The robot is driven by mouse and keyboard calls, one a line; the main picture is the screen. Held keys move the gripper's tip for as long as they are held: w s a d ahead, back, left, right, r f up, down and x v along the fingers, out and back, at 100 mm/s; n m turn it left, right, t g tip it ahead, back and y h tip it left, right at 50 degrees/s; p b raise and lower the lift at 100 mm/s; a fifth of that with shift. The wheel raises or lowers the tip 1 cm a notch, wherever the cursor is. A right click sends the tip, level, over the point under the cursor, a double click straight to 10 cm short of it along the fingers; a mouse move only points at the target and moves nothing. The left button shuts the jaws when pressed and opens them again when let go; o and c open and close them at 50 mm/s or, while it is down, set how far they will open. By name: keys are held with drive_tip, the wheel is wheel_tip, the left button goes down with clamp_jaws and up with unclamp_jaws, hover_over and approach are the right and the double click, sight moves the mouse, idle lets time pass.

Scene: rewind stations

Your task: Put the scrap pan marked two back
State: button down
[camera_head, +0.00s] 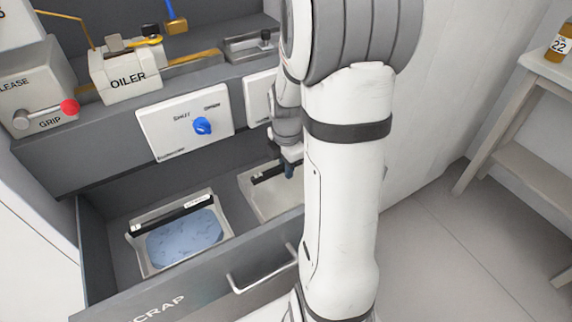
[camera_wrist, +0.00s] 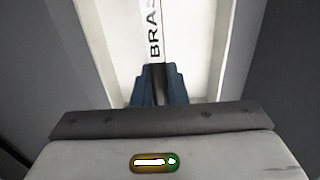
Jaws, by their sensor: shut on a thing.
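The scrap drawer (camera_head: 200,283) is pulled open, with "SCRAP" on its front. In its right part is a pale pan (camera_head: 262,197), partly hidden by my arm; no number two can be read on it. The wrist view shows this pan (camera_wrist: 204,40) below me, with a label strip (camera_wrist: 153,32) reading "BRAS", the rest hidden. My gripper (camera_head: 290,168) is at the pan's crossbar, and its dark blue fingers (camera_wrist: 158,76) are shut on the bar. I cannot tell whether the pan touches the drawer floor.
A second pan (camera_head: 141,243) with bluish scrap sits in the drawer's left part. Above are a panel with a blue knob (camera_head: 202,126), the oiler (camera_head: 127,78) and a red-tipped grip lever (camera_head: 69,107). A side table (camera_head: 541,64) with a bottle stands right; floor between is clear.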

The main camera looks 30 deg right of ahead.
drive_tip(key=c, duration=1.5)
unclamp_jaws()
drive_tip(key=shift+o, duration=0.2)
drive_tip(key=shift+f+b, duration=0.3)
drive_tip(key=shift+b, duration=0.05)
drive_tip(key=r+p, duration=0.2)
drive_tip(key=r, duration=0.2)
drive_tip(key=r+p, duration=0.1)
drive_tip(key=r, duration=0.3)
drive_tip(key=shift+s+a+p, duration=0.15)
drive_tip(key=shift+s+p, duration=0.05)
drive_tip(key=shift+p, duration=0.15)
drive_tip(key=s+a+r+m+t, duration=0.1)
drive_tip(key=s+a+r+m, duration=0.4)
drive_tip(key=s+a+m, duration=0.6)
drive_tip(key=a+m, duration=0.1)
drive_tip(key=m, duration=0.6)
drive_tip(key=shift+s+r, duration=0.15)
drive_tip(key=shift+s, duration=0.2)
